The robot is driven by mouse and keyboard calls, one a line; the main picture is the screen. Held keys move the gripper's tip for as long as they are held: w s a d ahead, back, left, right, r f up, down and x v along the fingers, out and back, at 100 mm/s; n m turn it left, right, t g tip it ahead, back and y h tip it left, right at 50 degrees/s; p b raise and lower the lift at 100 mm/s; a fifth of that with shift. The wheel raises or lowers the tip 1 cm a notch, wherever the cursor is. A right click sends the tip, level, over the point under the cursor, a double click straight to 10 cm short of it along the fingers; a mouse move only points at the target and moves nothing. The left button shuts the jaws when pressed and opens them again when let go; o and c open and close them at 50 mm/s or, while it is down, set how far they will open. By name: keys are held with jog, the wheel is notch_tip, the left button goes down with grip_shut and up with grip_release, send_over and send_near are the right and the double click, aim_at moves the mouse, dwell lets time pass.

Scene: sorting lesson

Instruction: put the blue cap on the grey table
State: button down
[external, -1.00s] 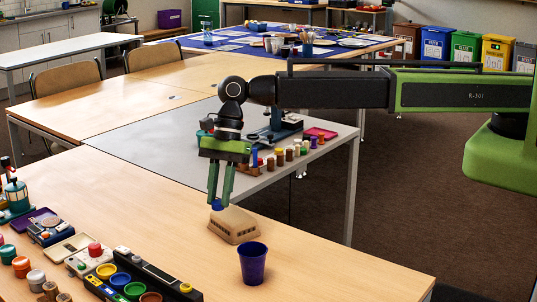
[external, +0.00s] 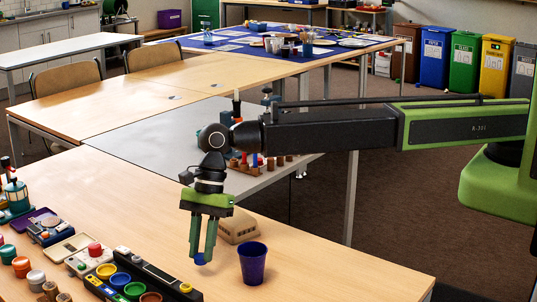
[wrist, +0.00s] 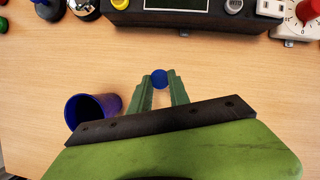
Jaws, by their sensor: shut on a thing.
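The blue cap (external: 200,260) is small and round, held between the fingertips of my gripper (external: 201,252), which is shut on it. In the wrist view the blue cap (wrist: 159,79) shows at the tips of the green fingers (wrist: 160,92). My gripper points down over the wooden table (external: 330,271), left of a dark blue cup; the exact height of the cap above the wood is hard to tell. The grey table (external: 135,143) stands behind the wooden table, partly hidden by my arm.
The blue cup (external: 252,262) stands close to the right of my fingers. A tan block (external: 238,228) lies behind them. A black device (external: 155,275) and several colored pots lie to the left. Colored pegs and other items stand on the grey table's right part; its left part is bare.

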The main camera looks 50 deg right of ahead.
jog(key=shift+f+b, duration=1.95)
jog(key=shift+f, duration=0.05)
jog(key=shift+r, duration=0.25)
jog(key=shift+f, duration=0.25)
jog(key=c, duration=1.2)
grip_release()
jog(key=shift+c, duration=0.2)
jog(key=p+v, duration=1.6)
jog(key=v, duration=0.1)
jog(key=shift+r, duration=0.25)
jog(key=shift+w, duration=0.15)
